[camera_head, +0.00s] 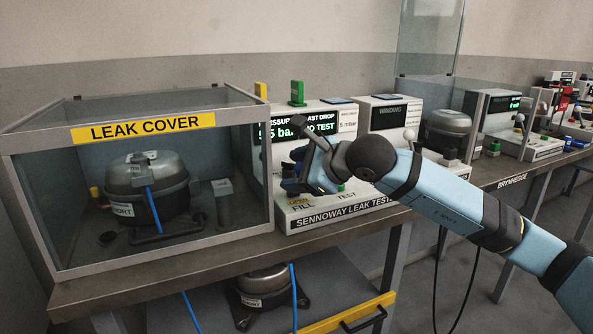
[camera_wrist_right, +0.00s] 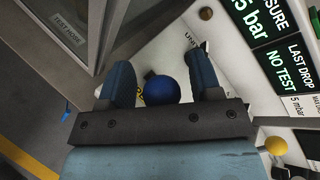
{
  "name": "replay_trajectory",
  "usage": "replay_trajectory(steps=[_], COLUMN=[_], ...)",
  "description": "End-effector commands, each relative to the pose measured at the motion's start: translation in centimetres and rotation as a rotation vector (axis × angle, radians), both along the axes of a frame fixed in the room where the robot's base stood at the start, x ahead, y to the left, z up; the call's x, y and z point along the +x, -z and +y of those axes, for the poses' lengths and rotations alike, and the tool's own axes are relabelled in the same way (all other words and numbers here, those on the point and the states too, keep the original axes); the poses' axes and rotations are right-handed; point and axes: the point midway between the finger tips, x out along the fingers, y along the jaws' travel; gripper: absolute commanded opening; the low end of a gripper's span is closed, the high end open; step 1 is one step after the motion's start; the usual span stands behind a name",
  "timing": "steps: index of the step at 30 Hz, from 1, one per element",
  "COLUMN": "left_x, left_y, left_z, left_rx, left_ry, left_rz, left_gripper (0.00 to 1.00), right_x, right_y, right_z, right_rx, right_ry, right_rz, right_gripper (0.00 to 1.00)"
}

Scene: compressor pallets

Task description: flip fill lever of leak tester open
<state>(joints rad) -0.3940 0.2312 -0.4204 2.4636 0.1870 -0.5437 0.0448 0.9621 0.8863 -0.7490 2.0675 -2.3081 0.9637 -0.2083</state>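The leak tester (camera_head: 340,208) stands on the bench in the middle of the head view. Its display reads 5.5 bar and NO TEST, and FILL and TEST labels sit on its sloped front. My right gripper (camera_head: 293,178) is over the left part of this front and hides some of it. In the right wrist view, my right gripper (camera_wrist_right: 162,72) is open, with a blue ball knob (camera_wrist_right: 161,90) between its fingers and gaps on both sides. A yellow ball knob (camera_wrist_right: 276,145) shows at the lower right. I cannot tell which knob belongs to the fill lever.
The glass leak cover (camera_head: 262,170) stands close on the left, with a compressor (camera_head: 140,190) inside. The winding tester (camera_head: 392,112) stands to the right. Another compressor (camera_head: 264,283) sits below the bench, near a yellow-edged shelf (camera_head: 350,314).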

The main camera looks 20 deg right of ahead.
Motion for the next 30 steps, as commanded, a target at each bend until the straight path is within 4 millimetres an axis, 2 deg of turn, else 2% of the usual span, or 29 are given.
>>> replay_trajectory(steps=[8, 22, 30], left_x=[0.0, -0.3, -0.2], left_y=[-0.3, -2.4, -3.0], left_z=[0.0, 0.0, 0.0], left_rx=[-0.003, -0.058, -0.073], left_ry=[0.001, -0.024, -0.034], left_rz=[0.003, -0.027, -0.047], left_gripper=[0.0, 0.0, 0.0], right_x=[-0.7, -8.8, -11.0], right_y=[-0.5, -4.3, -5.2], right_z=[-0.5, -5.0, -6.1], right_rx=[0.0, -0.004, -0.001], right_ry=[0.001, 0.002, 0.002], right_rz=[-0.001, 0.0, 0.0], right_gripper=[0.58, 0.58, 0.58])
